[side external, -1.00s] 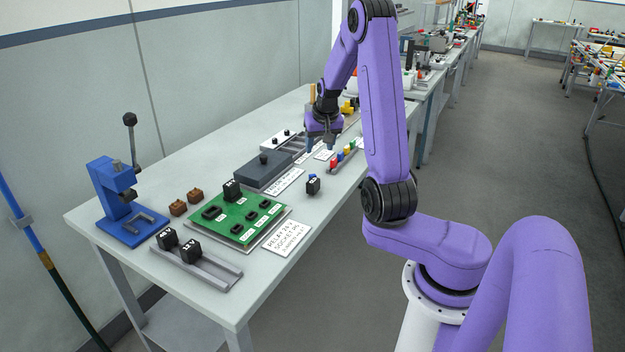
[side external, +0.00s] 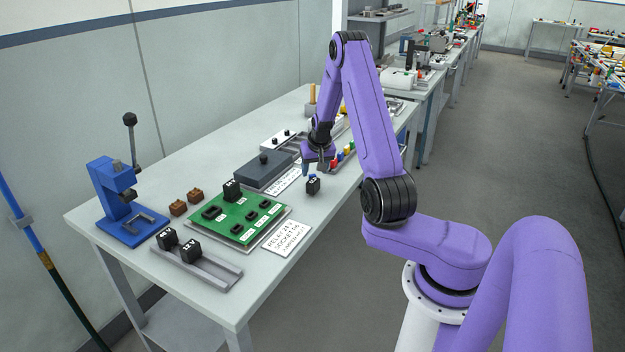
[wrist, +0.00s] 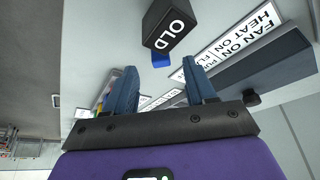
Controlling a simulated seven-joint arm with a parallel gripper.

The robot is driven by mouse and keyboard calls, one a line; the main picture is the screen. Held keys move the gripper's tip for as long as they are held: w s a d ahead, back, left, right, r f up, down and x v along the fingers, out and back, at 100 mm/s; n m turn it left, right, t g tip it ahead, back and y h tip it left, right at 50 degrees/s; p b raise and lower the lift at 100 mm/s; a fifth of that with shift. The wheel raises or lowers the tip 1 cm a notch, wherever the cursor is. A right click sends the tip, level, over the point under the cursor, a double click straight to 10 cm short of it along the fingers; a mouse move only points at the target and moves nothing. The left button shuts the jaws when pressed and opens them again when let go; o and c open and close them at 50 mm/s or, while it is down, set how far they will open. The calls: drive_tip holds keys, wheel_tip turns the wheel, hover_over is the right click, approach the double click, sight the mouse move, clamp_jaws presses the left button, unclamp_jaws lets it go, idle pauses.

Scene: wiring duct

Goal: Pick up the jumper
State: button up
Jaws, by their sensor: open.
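A small blue piece, which looks like the jumper, lies on the table against a black block marked OLD (wrist: 170,24). The blue piece shows in the wrist view (wrist: 161,61) beyond and between my fingertips. In the side view the black block (side external: 313,187) stands on the bench and the blue piece is mostly hidden behind it and my finger. My gripper (side external: 319,170) is open, pointing down just behind the block. In the wrist view my gripper (wrist: 160,67) has two blue fingers spread apart with nothing between them.
A green socket board (side external: 237,217) with a black relay on it lies to the left. A dark grey box (side external: 263,170) and white label strips (side external: 283,181) are close to my gripper. Coloured pieces (side external: 341,156) stand in a rack just behind. Bare table lies in front of the block.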

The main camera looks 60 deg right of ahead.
drive_tip(key=shift+x, duration=1.9)
drive_tip(key=shift+w, duration=0.1)
clamp_jaws()
